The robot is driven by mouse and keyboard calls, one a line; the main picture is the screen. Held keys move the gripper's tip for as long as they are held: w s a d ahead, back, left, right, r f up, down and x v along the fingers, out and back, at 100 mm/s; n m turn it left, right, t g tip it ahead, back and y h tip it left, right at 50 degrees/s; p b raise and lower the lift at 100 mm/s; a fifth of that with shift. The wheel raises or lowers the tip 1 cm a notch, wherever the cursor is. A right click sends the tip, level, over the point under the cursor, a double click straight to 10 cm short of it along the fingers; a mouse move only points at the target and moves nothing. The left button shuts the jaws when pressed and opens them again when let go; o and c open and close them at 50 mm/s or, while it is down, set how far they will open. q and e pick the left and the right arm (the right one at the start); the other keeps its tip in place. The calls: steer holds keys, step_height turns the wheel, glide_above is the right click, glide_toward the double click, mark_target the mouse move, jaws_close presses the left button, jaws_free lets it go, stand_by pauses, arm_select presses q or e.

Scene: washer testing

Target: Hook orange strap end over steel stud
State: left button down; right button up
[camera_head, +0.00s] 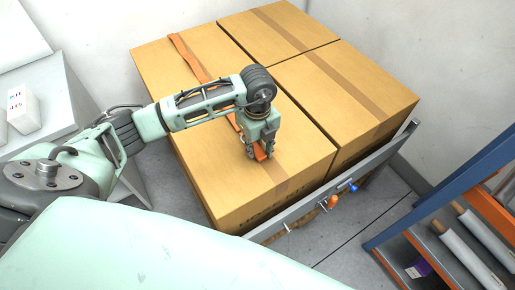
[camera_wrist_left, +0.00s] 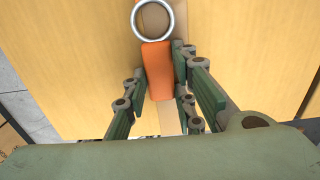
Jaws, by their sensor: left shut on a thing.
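The orange strap (camera_head: 188,55) runs across the top of the near-left cardboard box and passes behind my left arm. Its end hangs in my left gripper (camera_head: 258,154), which points down just over the front part of that box. In the left wrist view, the fingers of my left gripper (camera_wrist_left: 158,82) are shut on the orange strap end (camera_wrist_left: 156,58). A steel ring (camera_wrist_left: 135,20) sits at the tip of the strap end, over the box top. I cannot clearly make out the steel stud; small fittings sit on the grey rail. My right gripper is not in view.
Several cardboard boxes (camera_head: 350,85) stand together. A grey rail (camera_head: 300,207) runs along their front, with an orange fitting (camera_head: 333,202) and a blue fitting (camera_head: 353,188). A blue and orange shelf (camera_head: 440,195) stands at right. A white bench (camera_head: 50,95) is at left.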

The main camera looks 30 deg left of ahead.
arm_select(q)
steer(key=shift+r, duration=0.1)
steer(key=shift+f, duration=0.2)
steer(key=c, duration=1.5)
jaws_free()
steer(key=shift+o, duration=0.2)
